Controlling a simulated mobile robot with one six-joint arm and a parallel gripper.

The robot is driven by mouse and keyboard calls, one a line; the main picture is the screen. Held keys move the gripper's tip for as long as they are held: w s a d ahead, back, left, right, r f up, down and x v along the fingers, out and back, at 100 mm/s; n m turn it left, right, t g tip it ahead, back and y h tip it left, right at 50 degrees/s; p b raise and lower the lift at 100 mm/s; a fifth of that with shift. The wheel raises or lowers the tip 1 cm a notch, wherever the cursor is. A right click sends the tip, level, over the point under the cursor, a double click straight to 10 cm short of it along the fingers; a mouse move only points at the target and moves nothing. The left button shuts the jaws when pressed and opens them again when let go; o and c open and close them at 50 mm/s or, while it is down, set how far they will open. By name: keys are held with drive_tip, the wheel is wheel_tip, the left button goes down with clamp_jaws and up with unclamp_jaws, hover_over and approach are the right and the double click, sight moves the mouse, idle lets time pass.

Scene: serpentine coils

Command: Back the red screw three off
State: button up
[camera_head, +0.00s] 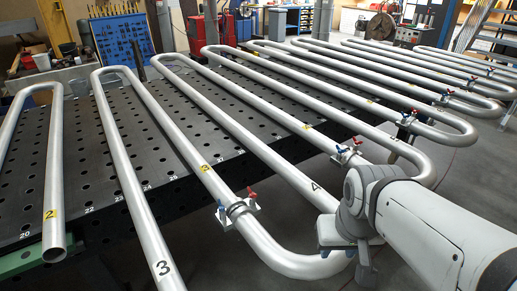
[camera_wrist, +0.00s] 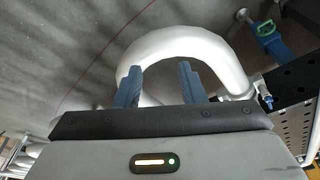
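In the head view, a clamp (camera_head: 238,208) sits on the pipe marked with a yellow 3 tag, at the front edge of the perforated table. Its red screw (camera_head: 252,194) is on the right and its blue screw (camera_head: 222,209) on the left. My arm's wrist is to the right of this clamp, over the pipe's U-bend; the fingers are not clear there. In the wrist view, my gripper (camera_wrist: 158,80) has its blue fingers apart with nothing held between them. A pipe bend (camera_wrist: 180,42) shows behind them. The red screw cannot be made out in the wrist view.
More clamps with red and blue screws stand on the farther pipes, one behind my wrist (camera_head: 346,153) and another (camera_head: 407,117). Long pipes (camera_head: 125,170) cover the table (camera_head: 85,160). The wrist view shows a clamp part (camera_wrist: 264,92) at right and open grey floor (camera_wrist: 60,60).

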drive_tip(key=shift+a, duration=0.15)
drive_tip(key=shift+o, duration=1)
drive_tip(key=shift+w+a+r, duration=0.1)
drive_tip(key=o, duration=0.5)
drive_tip(key=w+a+r+m+p, duration=0.1)
drive_tip(key=w, duration=0.1)
drive_tip(key=w+a+r+m+p, duration=0.1)
drive_tip(key=w, duration=0.2)
drive_tip(key=w+a+r+p, duration=0.1)
drive_tip(key=w, duration=0.2)
drive_tip(key=shift+w+a+r+m+g, duration=0.25)
drive_tip(key=shift+a+r+m+g, duration=0.1)
drive_tip(key=shift+r+m+g, duration=0.05)
drive_tip(key=m+g+p, duration=0.2)
drive_tip(key=m+p, duration=0.3)
drive_tip(key=m, duration=0.3)
hover_over(252, 190)
wheel_tip(252, 190, down, 4)
drive_tip(key=shift+r, duration=0.25)
drive_tip(key=shift+w+a+f, duration=0.1)
drive_tip(key=shift+f, duration=0.55)
wheel_tip(252, 190, down, 7)
drive_tip(key=shift+r+p, duration=0.1)
drive_tip(key=shift+p, duration=0.75)
drive_tip(key=shift+c, duration=0.6)
